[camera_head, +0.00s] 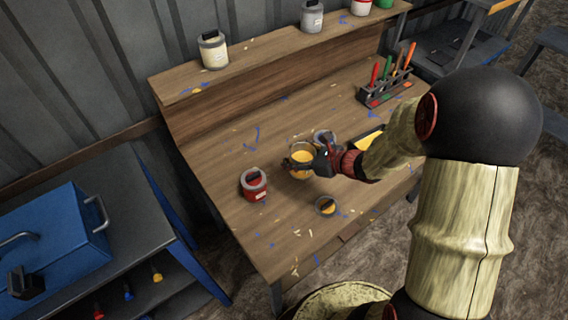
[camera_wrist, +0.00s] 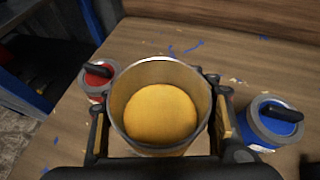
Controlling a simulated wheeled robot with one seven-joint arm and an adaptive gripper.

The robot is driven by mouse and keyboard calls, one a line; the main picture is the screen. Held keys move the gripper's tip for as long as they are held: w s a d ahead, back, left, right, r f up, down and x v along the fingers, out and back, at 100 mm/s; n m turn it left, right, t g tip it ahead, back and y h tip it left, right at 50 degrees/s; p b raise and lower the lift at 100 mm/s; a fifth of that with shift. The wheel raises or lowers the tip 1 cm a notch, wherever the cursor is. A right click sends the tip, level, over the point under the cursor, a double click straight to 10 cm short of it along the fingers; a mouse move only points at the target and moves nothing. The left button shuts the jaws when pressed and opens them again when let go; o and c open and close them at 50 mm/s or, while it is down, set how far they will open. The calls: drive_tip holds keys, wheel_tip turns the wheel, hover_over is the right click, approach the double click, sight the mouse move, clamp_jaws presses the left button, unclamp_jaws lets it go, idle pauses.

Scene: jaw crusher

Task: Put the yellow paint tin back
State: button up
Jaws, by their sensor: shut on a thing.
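The yellow paint tin (camera_head: 301,150) is open at the top, with yellow paint showing inside. In the wrist view the tin (camera_wrist: 160,105) stands between the two fingers of my gripper (camera_wrist: 160,118), one on each side of its wall. My gripper (camera_head: 302,165) is shut on the tin over the workbench. I cannot tell whether the tin's base touches the bench. A round yellow-topped piece with a black handle, like a lid (camera_head: 326,206), lies on the bench in front of it.
A red tin (camera_head: 254,184) stands left of the held tin, and a blue tin (camera_wrist: 274,120) right of it. The raised shelf (camera_head: 262,58) holds a cream-labelled tin (camera_head: 213,50), a grey tin (camera_head: 312,17) and others, with gaps between. A tool rack (camera_head: 386,89) stands at the bench's right.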

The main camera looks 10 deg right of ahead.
drive_tip(key=w+f+b, duration=0.1)
drive_tip(key=w+f, duration=0.3)
drive_tip(key=w+a+f+b, duration=0.1)
drive_tip(key=w+f, duration=0.1)
drive_tip(key=shift+w+f+b, duration=0.1)
drive_tip(key=shift+w+b, duration=0.15)
drive_tip(key=shift+b, duration=0.05)
drive_tip(key=shift+w+f+b, duration=0.15)
drive_tip(key=shift+f+b, duration=0.35)
drive_tip(key=shift+f, duration=0.4)
drive_tip(key=shift+w+f+b, duration=0.1)
drive_tip(key=shift+f+b, duration=0.35)
drive_tip(key=shift+f, duration=0.45)
drive_tip(key=shift+f, duration=0.2)
drive_tip(key=o, duration=1.7)
drive_tip(key=shift+a, duration=0.1)
drive_tip(key=shift+o, duration=0.3)
